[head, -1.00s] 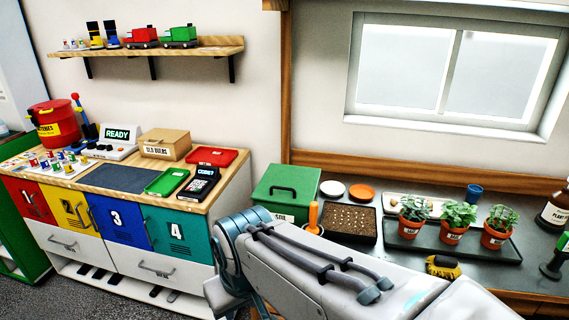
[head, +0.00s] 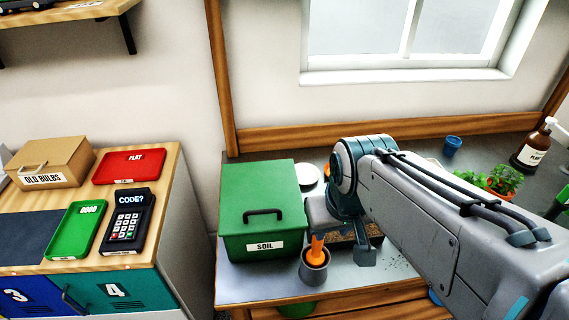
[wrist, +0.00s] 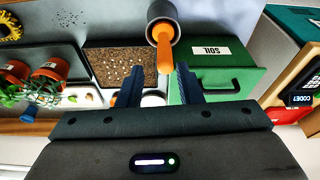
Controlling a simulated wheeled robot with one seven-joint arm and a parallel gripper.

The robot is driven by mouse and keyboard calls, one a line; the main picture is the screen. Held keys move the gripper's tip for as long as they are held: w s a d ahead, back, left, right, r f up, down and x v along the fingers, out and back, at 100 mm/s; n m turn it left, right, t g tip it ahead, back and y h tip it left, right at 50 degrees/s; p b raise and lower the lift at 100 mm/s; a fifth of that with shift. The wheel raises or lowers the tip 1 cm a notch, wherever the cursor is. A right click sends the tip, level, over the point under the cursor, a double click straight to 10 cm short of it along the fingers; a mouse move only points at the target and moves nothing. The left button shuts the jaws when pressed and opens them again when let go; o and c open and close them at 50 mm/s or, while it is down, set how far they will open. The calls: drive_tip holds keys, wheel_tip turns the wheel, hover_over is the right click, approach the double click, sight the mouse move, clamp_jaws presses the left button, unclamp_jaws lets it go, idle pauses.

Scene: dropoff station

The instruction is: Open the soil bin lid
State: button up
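The soil bin (head: 262,242) is a green box with a white SOIL label on its front, standing at the left end of the grey bench. Its green lid (head: 258,188) is closed and carries a dark handle (head: 264,213). In the wrist view the bin (wrist: 197,77) is upside down at right, with the handle (wrist: 222,87) showing. My gripper (wrist: 158,82) is open and empty, its two dark fingers apart. The right finger in that view overlaps the bin's near side. In the head view my arm hides most of the gripper, just right of the bin.
A grey pot with an orange-handled tool (head: 315,262) stands right of the bin, close to my gripper. A seed tray (wrist: 120,66) and potted plants (wrist: 50,68) lie beyond. A keypad (head: 127,219) and trays are on the left cabinet.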

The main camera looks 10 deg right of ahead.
drive_tip(key=w+a+r+n+g, duration=0.2)
drive_tip(key=w+a+r+n, duration=0.3)
drive_tip(key=w+n, duration=0.3)
wheel_tip(320, 180, up, 2)
drive_tip(key=n+g+b, duration=0.1)
drive_tip(key=n+g, duration=0.2)
drive_tip(key=n, duration=0.6)
hover_over(263, 202)
drive_tip(key=s, duration=0.3)
drive_tip(key=f, duration=0.4)
drive_tip(key=s+f, duration=0.1)
drive_tip(key=f, duration=0.3)
drive_tip(key=s+f, duration=0.1)
drive_tip(key=f, duration=0.4)
drive_tip(key=shift+s+a, duration=0.1)
drive_tip(key=shift+a, duration=0.05)
drive_tip(key=shift+r, duration=0.1)
clamp_jaws()
